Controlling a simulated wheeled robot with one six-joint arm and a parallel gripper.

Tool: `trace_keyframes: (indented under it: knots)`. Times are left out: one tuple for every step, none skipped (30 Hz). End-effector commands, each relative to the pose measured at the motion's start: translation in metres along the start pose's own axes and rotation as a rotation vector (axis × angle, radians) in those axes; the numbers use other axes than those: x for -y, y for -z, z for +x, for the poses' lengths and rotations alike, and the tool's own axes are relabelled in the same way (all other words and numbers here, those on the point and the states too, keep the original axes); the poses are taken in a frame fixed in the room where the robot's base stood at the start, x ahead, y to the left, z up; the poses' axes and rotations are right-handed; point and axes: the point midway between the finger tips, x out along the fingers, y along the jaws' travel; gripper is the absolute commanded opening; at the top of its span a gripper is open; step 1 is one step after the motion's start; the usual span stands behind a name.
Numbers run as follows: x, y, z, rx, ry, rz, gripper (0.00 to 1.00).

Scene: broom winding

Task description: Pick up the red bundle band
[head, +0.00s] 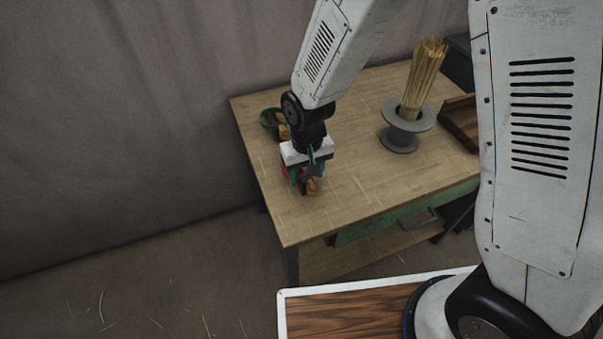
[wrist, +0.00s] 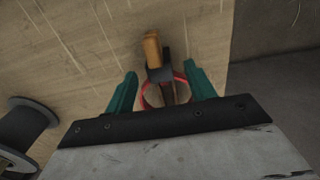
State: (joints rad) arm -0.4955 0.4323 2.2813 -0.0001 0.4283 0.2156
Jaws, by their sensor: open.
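The red bundle band (wrist: 147,96) is a thin red ring near the left edge of the table. In the wrist view it lies between the two teal fingers of my gripper (wrist: 161,88), around or under a dark piece with an orange-brown wooden block (wrist: 152,50). In the head view only a bit of red (head: 285,172) shows beside my gripper (head: 306,178), which is low over the table. My gripper is open. I cannot tell whether its fingers touch the band.
A green ring-shaped item (head: 268,119) sits at the table's back left edge. A grey spool (head: 401,139) holds a bundle of straw (head: 424,75) upright. A dark wooden tray (head: 460,124) stands at the right. The wooden table (head: 345,195) is clear in front.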

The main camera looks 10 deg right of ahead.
Motion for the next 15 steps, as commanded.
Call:
trace_keyframes:
  knots:
    - [-0.0002,-0.0005,0.0045,0.002,-0.001,0.0,0.55]
    - [-0.0002,-0.0004,0.0057,0.002,0.0,0.0,0.55]
    - [-0.0002,-0.0002,0.0066,0.001,0.0,0.0,0.55]
    - [-0.0002,-0.0001,0.0068,0.0,0.0,0.0,0.55]
    - [-0.0002,0.0,0.0068,0.0,0.0,0.0,0.55]
    - [-0.0002,0.0001,0.0066,-0.001,0.0,0.0,0.55]
    - [-0.0003,0.0001,0.0065,-0.001,0.0,0.0,0.55]
    - [-0.0003,0.0001,0.0065,0.0,0.0,0.0,0.55]
    - [-0.0003,0.0001,0.0064,0.0,0.0,0.0,0.55]
    - [-0.0003,0.0001,0.0064,0.0,0.0,0.0,0.46]
    - [-0.0003,0.0001,0.0064,0.0,0.0,0.0,0.38]
    - [-0.0003,0.0001,0.0063,0.0,0.0,0.0,0.27]
    - [-0.0003,0.0001,0.0063,0.0,0.0,0.0,0.18]
    - [-0.0003,0.0001,0.0063,0.0,0.0,0.0,0.1]
    - [-0.0003,0.0001,0.0063,0.0,0.0,0.0,0.05]
